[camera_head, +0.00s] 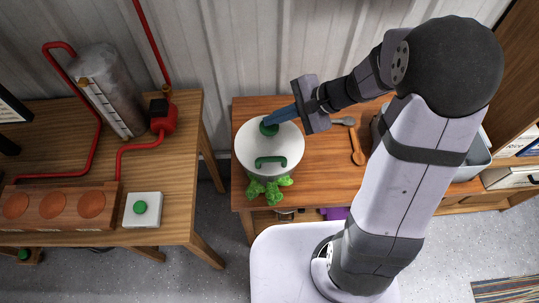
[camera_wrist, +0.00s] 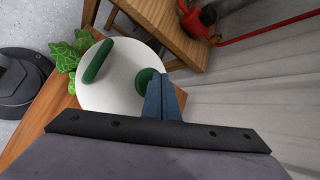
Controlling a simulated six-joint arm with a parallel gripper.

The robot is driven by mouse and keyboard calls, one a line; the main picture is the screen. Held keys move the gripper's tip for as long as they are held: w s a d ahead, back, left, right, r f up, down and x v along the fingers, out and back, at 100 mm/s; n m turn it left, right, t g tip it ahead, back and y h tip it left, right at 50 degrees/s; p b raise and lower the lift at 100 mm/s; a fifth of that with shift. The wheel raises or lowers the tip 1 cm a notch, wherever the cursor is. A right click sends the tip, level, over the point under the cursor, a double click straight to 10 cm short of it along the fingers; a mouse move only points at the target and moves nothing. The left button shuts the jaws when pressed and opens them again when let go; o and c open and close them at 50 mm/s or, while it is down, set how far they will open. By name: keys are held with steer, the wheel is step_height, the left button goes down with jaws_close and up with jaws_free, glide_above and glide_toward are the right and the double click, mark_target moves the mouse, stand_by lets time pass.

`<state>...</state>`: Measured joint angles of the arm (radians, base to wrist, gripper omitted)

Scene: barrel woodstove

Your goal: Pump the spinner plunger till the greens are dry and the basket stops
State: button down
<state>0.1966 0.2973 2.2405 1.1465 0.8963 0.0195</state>
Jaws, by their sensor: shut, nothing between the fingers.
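The salad spinner has a round white lid (camera_head: 255,150) and sits at the left end of the wooden table. A green plunger knob (camera_head: 268,127) stands on the lid, and a green handle (camera_head: 271,162) lies nearer the front. Leafy greens (camera_head: 268,190) show at the front of the spinner. My gripper (camera_head: 268,121) is shut and empty, its blue fingertips at the plunger knob. In the wrist view the fingertips (camera_wrist: 162,82) overlap the edge of the knob (camera_wrist: 147,80); I cannot tell whether they touch. The basket inside is hidden by the lid.
A wooden spoon (camera_head: 356,148) and a grey-handled utensil (camera_head: 343,121) lie right of the spinner. A grey bin (camera_head: 474,158) stands behind my arm. On the left table (camera_head: 180,170) are a metal cylinder (camera_head: 110,92), red piping and a white box with a green button (camera_head: 142,210).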

mark_target(274, 127)
steer(key=shift+f, duration=0.15)
stand_by(0.4)
steer(key=shift+f+b, duration=0.3)
steer(key=shift+b, duration=0.2)
steer(key=shift+f+b, duration=0.75)
steer(key=shift+f, duration=0.05)
stand_by(0.8)
steer(key=shift+r+p, duration=1)
steer(key=shift+r, duration=0.4)
step_height(274, 127, up, 6)
steer(key=p, duration=0.5)
stand_by(0.6)
